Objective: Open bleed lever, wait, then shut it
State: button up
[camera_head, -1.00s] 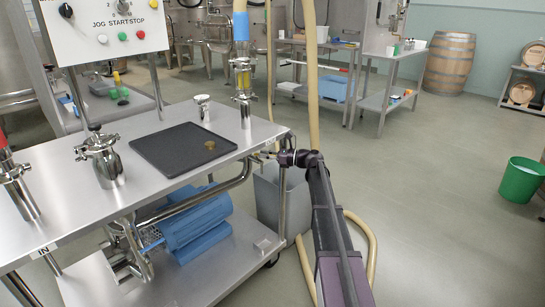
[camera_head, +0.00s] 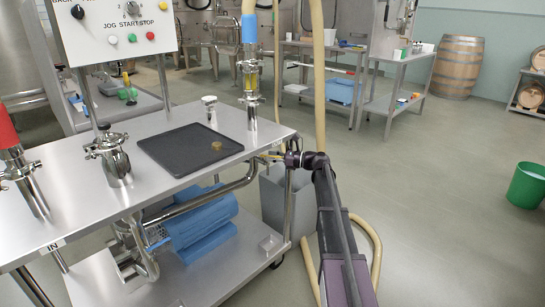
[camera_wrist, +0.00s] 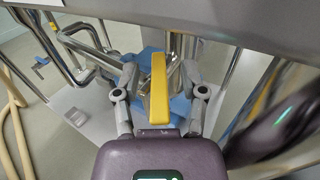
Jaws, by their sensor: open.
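The yellow bleed lever (camera_wrist: 158,88) stands upright in the middle of the wrist view, on pipework under the cart top. A small bit of yellow (camera_head: 268,156), which looks like the same lever, shows at the cart's right end in the head view. My gripper (camera_wrist: 160,78) is open, with one finger on each side of the lever. I see gaps between lever and fingers, and no clear contact. In the head view my gripper (camera_head: 282,158) is small and partly hidden by my own wrist. The valve body behind the lever is mostly hidden.
The steel cart top (camera_head: 80,210) overhangs the lever and carries a black tray (camera_head: 165,148) and fittings. A grey bin (camera_head: 273,197) stands below the cart's right end, with a beige hose (camera_head: 375,255) beside it. Open floor lies to the right.

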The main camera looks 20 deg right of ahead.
jog(key=v, duration=0.8)
dwell(0.4)
